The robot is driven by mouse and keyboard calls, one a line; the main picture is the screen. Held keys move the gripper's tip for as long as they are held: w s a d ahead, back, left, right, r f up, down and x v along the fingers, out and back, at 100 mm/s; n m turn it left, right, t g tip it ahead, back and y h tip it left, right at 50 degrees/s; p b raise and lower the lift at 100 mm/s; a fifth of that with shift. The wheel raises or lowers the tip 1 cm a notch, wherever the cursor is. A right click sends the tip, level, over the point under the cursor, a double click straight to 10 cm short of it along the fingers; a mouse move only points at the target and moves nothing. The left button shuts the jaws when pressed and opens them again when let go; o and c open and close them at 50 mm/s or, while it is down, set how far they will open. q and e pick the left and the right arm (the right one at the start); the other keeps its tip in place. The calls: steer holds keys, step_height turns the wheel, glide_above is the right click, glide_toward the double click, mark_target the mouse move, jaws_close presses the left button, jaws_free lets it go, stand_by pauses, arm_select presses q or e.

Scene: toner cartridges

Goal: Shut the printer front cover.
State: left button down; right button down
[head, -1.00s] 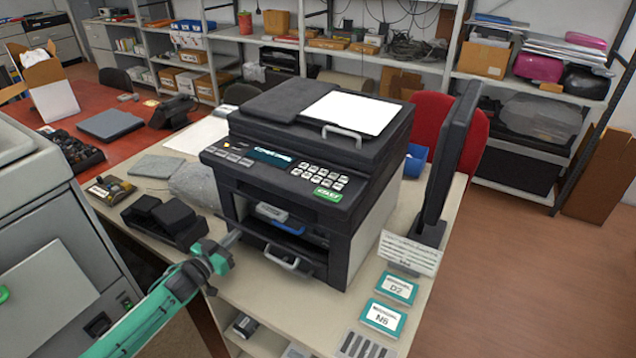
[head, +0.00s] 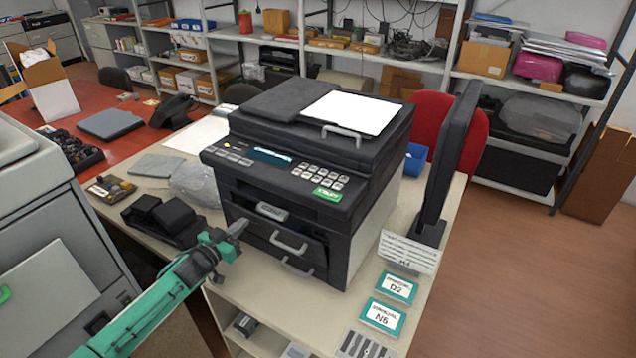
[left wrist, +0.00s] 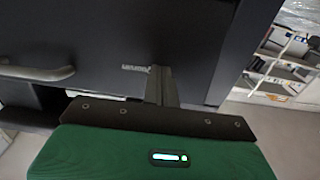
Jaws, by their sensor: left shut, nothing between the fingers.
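The black and grey printer (head: 313,150) stands on the pale table. Its dark front cover (head: 262,236), with a grey bar handle (head: 289,242), stands raised against the printer front; I cannot tell whether it is fully flush. A grey part (head: 272,211) shows just above it. A second handle (head: 297,269) sits lower on the front. My left gripper (head: 238,227) is shut and empty at the left part of the printer front. In the left wrist view its fingertips (left wrist: 158,72) are close to a dark panel (left wrist: 115,35); contact is unclear. My right gripper is not in view.
A black device (head: 165,220) and a clear bag (head: 194,183) lie left of the printer. A monitor (head: 450,160) and teal-edged cards (head: 397,288) are on its right. The pale table (head: 265,305) has a bare strip in front.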

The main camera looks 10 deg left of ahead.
arm_select(q)
steer(key=p+v, duration=0.1)
steer(key=v, duration=0.2)
steer(key=p+v, duration=0.2)
steer(key=v, duration=0.1)
steer(key=shift+r, duration=0.25)
stand_by(0.7)
stand_by(0.3)
